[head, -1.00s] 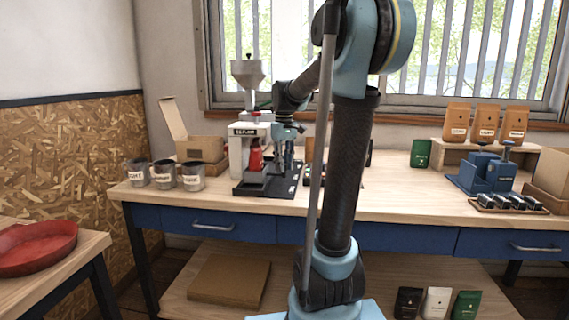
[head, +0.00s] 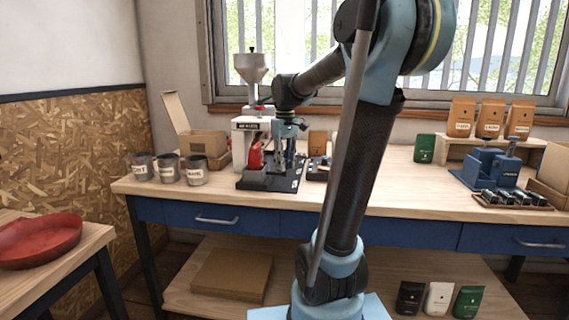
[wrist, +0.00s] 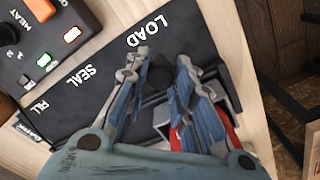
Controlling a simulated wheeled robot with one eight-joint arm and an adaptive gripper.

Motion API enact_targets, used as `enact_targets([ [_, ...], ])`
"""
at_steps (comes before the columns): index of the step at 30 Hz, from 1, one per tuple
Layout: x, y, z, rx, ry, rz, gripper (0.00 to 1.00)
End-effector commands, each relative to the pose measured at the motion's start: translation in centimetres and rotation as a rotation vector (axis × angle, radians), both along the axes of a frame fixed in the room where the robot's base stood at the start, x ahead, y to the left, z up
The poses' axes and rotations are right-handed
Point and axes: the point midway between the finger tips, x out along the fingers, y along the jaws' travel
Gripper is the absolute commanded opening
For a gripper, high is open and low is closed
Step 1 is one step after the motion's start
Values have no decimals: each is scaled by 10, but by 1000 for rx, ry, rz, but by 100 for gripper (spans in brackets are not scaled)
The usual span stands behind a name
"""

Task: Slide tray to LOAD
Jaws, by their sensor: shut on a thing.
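In the wrist view the black base plate (wrist: 100,72) carries the white words LOAD, SEAL and FILL in a row. My gripper (wrist: 160,80) is over the plate beside the word LOAD, its blue-padded fingers shut around a dark round knob (wrist: 160,71). Grey metal edges of the tray (wrist: 163,121) show between and beside the fingers; the rest is hidden. In the head view my gripper (head: 287,150) is low over the base plate (head: 262,184), and a red bag (head: 256,154) stands to its left, slightly tilted. The bag's red also shows beside the right finger in the wrist view.
The white filling machine with a hopper (head: 251,70) stands behind the plate. A control box (wrist: 35,45) with lit buttons is beside the plate. Three labelled cups (head: 168,168) and an open cardboard box (head: 203,143) are to the left.

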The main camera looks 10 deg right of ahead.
Motion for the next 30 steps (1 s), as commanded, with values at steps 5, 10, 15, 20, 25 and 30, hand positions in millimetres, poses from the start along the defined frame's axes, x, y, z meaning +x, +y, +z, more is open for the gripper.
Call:
enact_targets([
  [5, -3, 1, -1, 2, 7, 1, 45],
  [10, -2, 1, -1, 2, 5, 1, 45],
  [15, -2, 1, 1, 2, 4, 1, 45],
  [20, -1, 1, 16, 2, 4, 0, 45],
  [25, -1, 0, 44, 2, 5, 1, 45],
  [30, -1, 1, 75, 2, 5, 1, 45],
])
